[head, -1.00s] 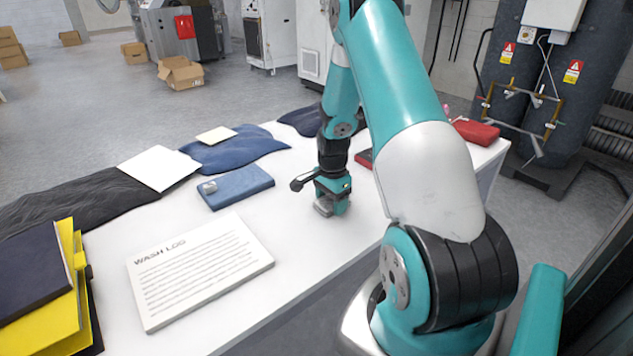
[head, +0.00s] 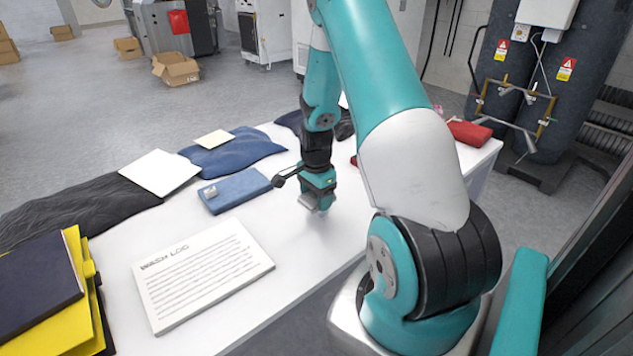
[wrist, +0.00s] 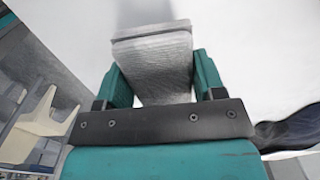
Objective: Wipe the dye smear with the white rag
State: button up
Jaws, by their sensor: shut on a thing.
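My gripper (head: 316,203) is low over the white table (head: 265,325), to the right of a blue folded pad. It is shut on the white rag (wrist: 155,65), a pale grey-white folded block between the two teal fingers in the wrist view. In the head view only a small pale edge of the rag shows under the fingers. I cannot tell whether it touches the table. No dye smear can be made out in either view; the arm and rag hide part of the table.
The blue pad (head: 234,191) carries a small grey item. A wash log board (head: 203,272) lies in front. Dark cloth (head: 80,205), a white sheet (head: 160,171), blue cloth (head: 235,152) and yellow folders (head: 62,325) line the left side. A red bundle (head: 470,132) lies at the far right.

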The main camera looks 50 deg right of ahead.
jog(key=shift+r+p, duration=0.9)
jog(key=shift+r, duration=0.5)
jog(key=shift+a, duration=0.1)
